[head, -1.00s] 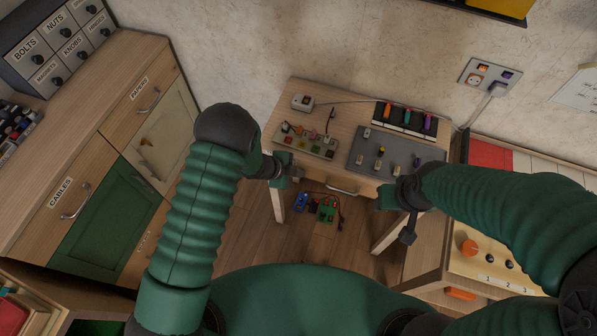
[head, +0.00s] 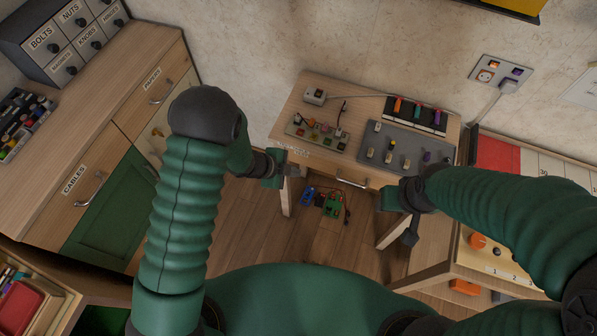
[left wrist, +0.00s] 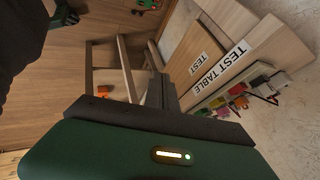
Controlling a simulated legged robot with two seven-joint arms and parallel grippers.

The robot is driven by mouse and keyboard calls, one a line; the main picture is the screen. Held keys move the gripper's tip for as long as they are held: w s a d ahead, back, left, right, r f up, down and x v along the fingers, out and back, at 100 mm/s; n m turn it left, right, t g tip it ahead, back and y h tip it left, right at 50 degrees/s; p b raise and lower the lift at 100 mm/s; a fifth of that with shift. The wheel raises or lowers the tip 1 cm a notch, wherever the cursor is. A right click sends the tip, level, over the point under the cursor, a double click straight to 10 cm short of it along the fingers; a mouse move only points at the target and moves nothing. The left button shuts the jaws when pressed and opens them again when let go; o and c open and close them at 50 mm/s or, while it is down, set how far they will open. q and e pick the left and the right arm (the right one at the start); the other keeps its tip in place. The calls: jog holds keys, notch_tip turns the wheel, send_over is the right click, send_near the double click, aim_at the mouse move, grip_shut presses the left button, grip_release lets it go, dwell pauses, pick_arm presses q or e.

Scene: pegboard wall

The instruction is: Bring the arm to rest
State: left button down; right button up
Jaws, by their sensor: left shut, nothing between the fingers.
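My left arm, green and ribbed with a dark elbow, rises from the lower left of the head view. Its left gripper (head: 296,170) is shut and empty, beside the front left corner of the small wooden table (head: 352,179). In the left wrist view, the shut dark fingers (left wrist: 161,92) show past the green wrist housing, with the table's test labels to their right. My right arm reaches in from the right. Its right gripper (head: 394,212) hangs near the table's front right edge, and its finger opening cannot be made out.
On the table are a button board (head: 317,132), a grey switch panel (head: 378,155) and a black rack (head: 415,114). Wooden cabinets (head: 103,148) line the left, with a drawer box (head: 62,44) on top. A bench (head: 480,262) stands right. Floor below the table holds coloured parts (head: 330,203).

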pick_arm(q)
jog(key=a+r+n+t+y, duration=0.2)
jog(key=a+r+n+y, duration=0.2)
jog(key=a+r+n, duration=0.55)
jog(key=s+a+r+n+g, duration=0.1)
jog(key=s+r+n, duration=0.1)
jog(key=s, duration=0.3)
jog(key=s+a+r+n+g+y, duration=0.1)
jog(key=s+a+r+n, duration=0.1)
jog(key=s+n, duration=0.3)
jog(key=s+a+r+n+g+y, duration=0.1)
jog(key=s+a+r+n, duration=0.1)
jog(key=s, duration=0.4)
notch_tip(320, 180, up, 2)
jog(key=shift+s+n+g, duration=0.3)
jog(key=shift+n, duration=0.45)
jog(key=shift+w+d, duration=0.1)
jog(key=shift+d, duration=0.2)
